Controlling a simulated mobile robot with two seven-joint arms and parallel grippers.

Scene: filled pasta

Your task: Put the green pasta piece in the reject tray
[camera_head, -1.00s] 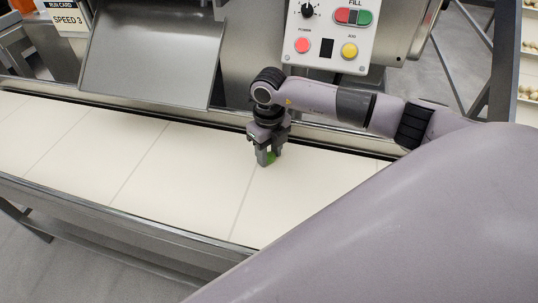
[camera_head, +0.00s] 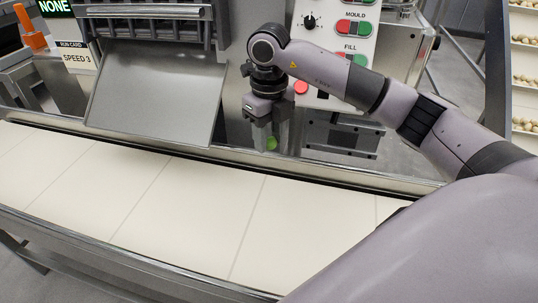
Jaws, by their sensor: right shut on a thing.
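The green pasta piece (camera_head: 271,143) is held between the fingertips of my right gripper (camera_head: 270,136). The gripper is shut on it, points down and hangs above the far edge of the conveyor, in front of the machine. The fingers hide part of the piece. I cannot make out a reject tray in this view. My left gripper is not in view.
The pale conveyor belt (camera_head: 190,205) is bare. A metal chute (camera_head: 155,90) stands behind it, left of my gripper. A control panel (camera_head: 345,35) with buttons is close behind my right arm. Racks with pasta trays (camera_head: 525,80) stand at the far right.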

